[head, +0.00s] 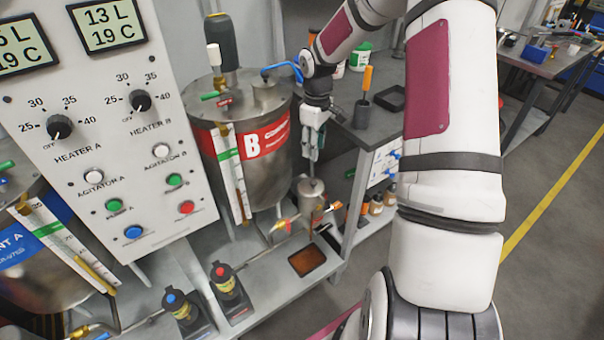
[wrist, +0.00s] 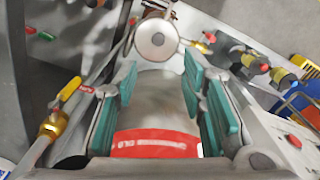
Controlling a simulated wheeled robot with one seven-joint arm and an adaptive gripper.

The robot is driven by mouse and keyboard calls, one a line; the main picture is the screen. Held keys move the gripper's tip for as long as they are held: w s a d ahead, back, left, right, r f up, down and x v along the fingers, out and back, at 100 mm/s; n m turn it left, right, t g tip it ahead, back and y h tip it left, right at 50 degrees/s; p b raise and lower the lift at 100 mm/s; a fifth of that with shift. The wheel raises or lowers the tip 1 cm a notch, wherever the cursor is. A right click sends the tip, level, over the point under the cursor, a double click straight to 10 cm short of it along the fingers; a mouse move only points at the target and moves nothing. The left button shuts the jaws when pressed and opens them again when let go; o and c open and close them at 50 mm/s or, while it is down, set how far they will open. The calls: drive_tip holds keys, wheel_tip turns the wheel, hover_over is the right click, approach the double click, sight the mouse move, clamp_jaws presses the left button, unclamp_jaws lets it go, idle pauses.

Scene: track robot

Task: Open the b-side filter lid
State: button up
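The B-side filter is a small metal canister (head: 310,203) below and right of the tank with the red B label. Its round lid (head: 311,187) is on top with a thin upright stem or knob. In the wrist view the lid (wrist: 157,40) shows as a pale disc with a small centre knob, beyond the fingertips. My gripper (head: 314,158) is just above the filter, pointing down. In the wrist view its teal fingers (wrist: 160,82) are spread apart, with nothing held between them. I cannot tell whether the fingertips touch the stem.
The B tank (head: 270,155) stands left of my gripper. The control panel (head: 120,130) is further left. A side table (head: 375,130) with an orange-handled tool (head: 367,80) is at right. Valves (wrist: 240,62) and pipes surround the filter.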

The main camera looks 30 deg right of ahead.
sight(314, 182)
drive_tip(key=f, duration=1.4)
drive_tip(key=shift+w+d+f, duration=0.1)
drive_tip(key=shift+w+f, duration=0.15)
drive_tip(key=shift+f, duration=0.05)
clamp_jaws()
